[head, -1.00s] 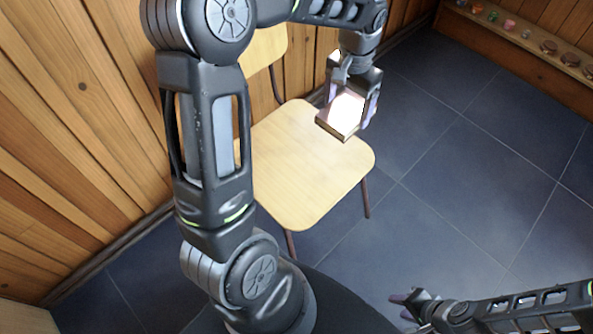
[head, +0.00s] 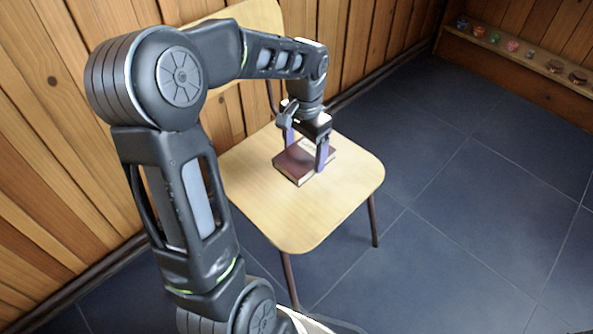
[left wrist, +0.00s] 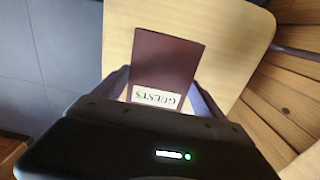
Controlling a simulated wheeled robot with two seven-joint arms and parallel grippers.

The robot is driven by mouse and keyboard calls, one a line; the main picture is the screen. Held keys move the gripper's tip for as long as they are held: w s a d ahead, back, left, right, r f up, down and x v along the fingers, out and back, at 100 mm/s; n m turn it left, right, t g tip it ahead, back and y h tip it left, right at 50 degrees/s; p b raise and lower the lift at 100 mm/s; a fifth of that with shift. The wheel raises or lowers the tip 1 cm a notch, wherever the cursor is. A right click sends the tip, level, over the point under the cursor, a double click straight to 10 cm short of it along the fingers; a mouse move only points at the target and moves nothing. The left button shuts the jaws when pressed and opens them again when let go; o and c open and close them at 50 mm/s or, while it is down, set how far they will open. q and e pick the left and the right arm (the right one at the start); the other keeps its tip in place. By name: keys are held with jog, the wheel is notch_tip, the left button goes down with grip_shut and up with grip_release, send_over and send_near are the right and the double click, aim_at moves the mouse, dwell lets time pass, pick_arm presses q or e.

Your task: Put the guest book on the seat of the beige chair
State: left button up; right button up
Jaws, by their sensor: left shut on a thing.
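The guest book (head: 300,163) is dark maroon with pale page edges and lies flat at the seat of the beige chair (head: 335,205). In the left wrist view the book (left wrist: 166,62) shows a white label reading GUESTS, with the chair seat (left wrist: 225,35) behind it. My left gripper (head: 305,155) points down with its fingers on either side of the book, shut on it. The book looks to be on or just above the seat; I cannot tell if it touches. My right gripper is not in view.
A wooden ledge (head: 490,42) with several small coloured items runs along the wall at the top right. The plank wall (head: 50,130) stands close behind the chair. The dark tiled floor (head: 450,200) to the right is clear.

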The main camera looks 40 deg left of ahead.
aim_at(304, 164)
pick_arm(q)
notch_tip(304, 164, down, 4)
jog(key=shift+f+b, duration=0.1)
jog(key=shift+b, duration=0.7)
jog(key=shift+f, duration=0.35)
jog(key=shift+f+b, duration=1.05)
jog(key=shift+f, duration=1.45)
jog(key=shift+f, duration=0.1)
jog(key=o, duration=1.6)
jog(key=shift+c, duration=0.2)
